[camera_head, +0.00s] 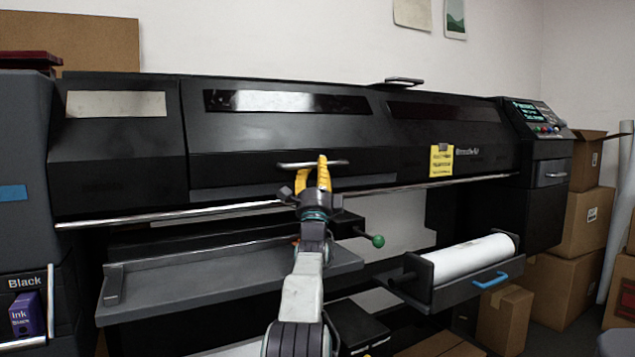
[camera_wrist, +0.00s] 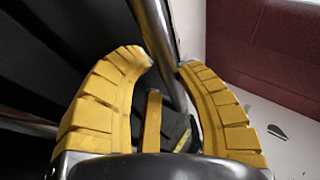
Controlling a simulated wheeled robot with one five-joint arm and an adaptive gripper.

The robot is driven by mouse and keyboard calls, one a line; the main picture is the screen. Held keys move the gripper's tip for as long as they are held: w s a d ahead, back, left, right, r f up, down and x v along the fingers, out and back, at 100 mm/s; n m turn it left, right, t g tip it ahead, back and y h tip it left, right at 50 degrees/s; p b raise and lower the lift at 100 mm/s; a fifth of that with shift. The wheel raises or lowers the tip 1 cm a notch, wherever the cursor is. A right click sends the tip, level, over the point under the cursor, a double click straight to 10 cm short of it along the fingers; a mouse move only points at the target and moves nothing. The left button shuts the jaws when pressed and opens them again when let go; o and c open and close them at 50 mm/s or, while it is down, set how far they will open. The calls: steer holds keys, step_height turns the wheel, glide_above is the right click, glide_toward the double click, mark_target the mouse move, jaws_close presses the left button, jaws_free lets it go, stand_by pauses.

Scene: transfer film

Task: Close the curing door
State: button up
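The curing door, as I take it, is the wide black front cover (camera_head: 290,130) of the machine, with dark window strips. A short metal handle (camera_head: 312,164) sits low on its front. It shows in the wrist view as a metal bar (camera_wrist: 163,40) passing between the fingertips. My gripper (camera_head: 313,168) has yellow curved fingers and is at the handle. In the wrist view the fingertips (camera_wrist: 165,65) flank the bar closely; I cannot tell whether they press on it. The cover looks lowered in front, but its exact degree of closing is unclear.
A long silver rail (camera_head: 180,216) runs below the cover. A grey tray (camera_head: 230,282) and a green-knobbed lever (camera_head: 378,241) are beneath it. A white roll (camera_head: 470,256) in a blue-handled holder is at right. Cardboard boxes (camera_head: 575,250) stand farther right.

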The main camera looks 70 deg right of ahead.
steer(key=v, duration=0.7)
steer(key=shift+f, duration=0.15)
stand_by(0.4)
steer(key=shift+s+a, duration=0.1)
steer(key=shift+a, duration=0.05)
stand_by(0.7)
